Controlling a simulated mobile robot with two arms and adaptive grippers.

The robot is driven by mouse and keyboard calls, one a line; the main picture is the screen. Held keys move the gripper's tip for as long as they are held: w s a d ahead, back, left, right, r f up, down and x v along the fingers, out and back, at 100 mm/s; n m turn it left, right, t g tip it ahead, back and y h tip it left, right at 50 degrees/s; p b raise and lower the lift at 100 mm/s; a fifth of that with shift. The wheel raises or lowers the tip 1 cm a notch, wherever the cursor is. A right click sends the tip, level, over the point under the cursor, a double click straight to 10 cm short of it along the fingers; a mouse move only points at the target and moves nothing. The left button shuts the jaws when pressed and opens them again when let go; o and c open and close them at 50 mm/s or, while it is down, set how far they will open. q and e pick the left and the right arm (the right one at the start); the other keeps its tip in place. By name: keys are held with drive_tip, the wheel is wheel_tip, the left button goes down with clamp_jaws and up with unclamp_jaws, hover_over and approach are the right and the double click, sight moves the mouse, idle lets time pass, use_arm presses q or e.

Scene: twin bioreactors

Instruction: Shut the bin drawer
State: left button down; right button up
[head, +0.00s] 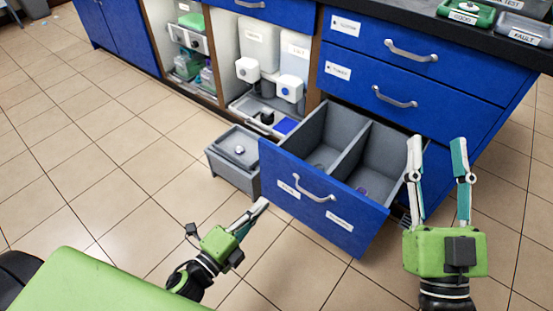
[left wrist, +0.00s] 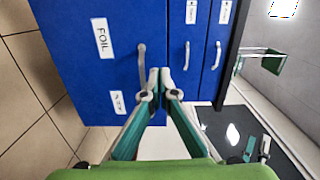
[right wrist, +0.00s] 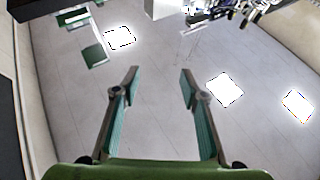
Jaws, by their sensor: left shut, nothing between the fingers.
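The bin drawer (head: 285,215) is pulled out of the blue cabinet in the head view.
Two shut drawers (head: 415,75) are above the bin drawer, under a dark counter (head: 440,30). A grey lidded box (head: 234,172) stands on the floor left of the drawer. Open shelves with white containers (head: 259,40) are behind it. The tiled floor in front is clear.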

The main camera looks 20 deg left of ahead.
use_arm(q)
drive_tip(key=m+b, duration=0.1)
approach(299, 166)
drive_tip(key=shift+h, duration=0.3)
drive_tip(key=x, duration=0.5)
drive_tip(key=shift+w+d+f, duration=0.1)
drive_tip(key=shift+w, duration=0.15)
drive_tip(key=shift+w+d, duration=0.25)
drive_tip(key=shift+w, duration=0.45)
use_arm(e)
drive_tip(key=s+r+t+y, duration=0.1)
drive_tip(key=s+r+t, duration=0.2)
drive_tip(key=r, duration=0.3)
drive_tip(key=shift+s+d+t, duration=0.15)
drive_tip(key=shift+s+t, duration=0.25)
drive_tip(key=shift+s, duration=0.45)
use_arm(q)
drive_tip(key=shift+w, duration=0.1)
